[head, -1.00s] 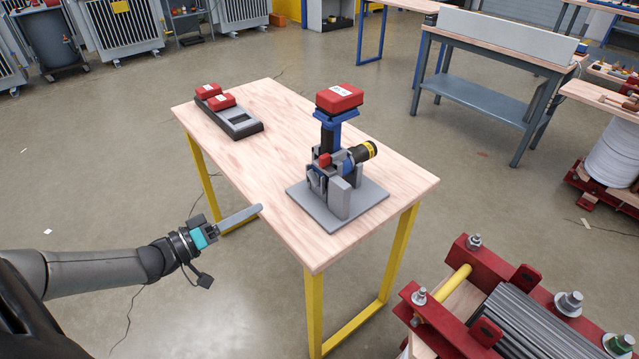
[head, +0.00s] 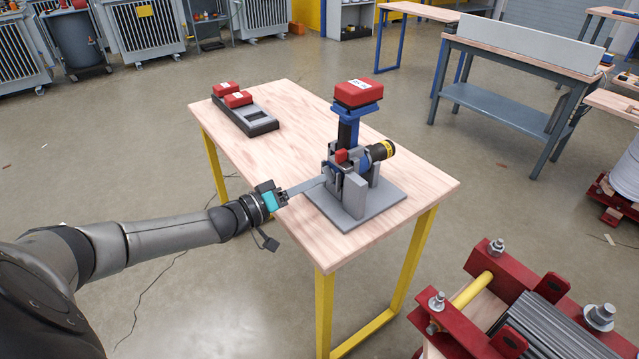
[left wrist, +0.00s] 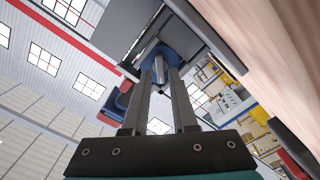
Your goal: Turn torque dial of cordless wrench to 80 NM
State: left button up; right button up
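The cordless wrench (head: 348,132) stands upright in a grey stand on the table, with a blue and black handle, a red battery (head: 359,93) on top and a black and yellow cylindrical end (head: 380,151) pointing right. My left gripper (head: 322,182) reaches in from the left, its fingers at the stand's left side. In the left wrist view, its two fingers (left wrist: 161,78) are parallel with a gap between them. A rounded blue and grey part (left wrist: 158,56) lies beyond the tips; I cannot tell whether they touch it. The dial's marking is unreadable. My right gripper is out of view.
The stand's grey base plate (head: 377,207) sits near the right end of the wooden table (head: 272,162). A dark battery tray (head: 247,119) with red batteries is at the table's far left. A red metal frame (head: 455,328) is at the lower right. The table's middle is clear.

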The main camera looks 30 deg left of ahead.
aim_at(329, 175)
pick_arm(q)
jog(key=shift+x, duration=1.1)
jog(key=shift+c, duration=0.2)
grip_shut()
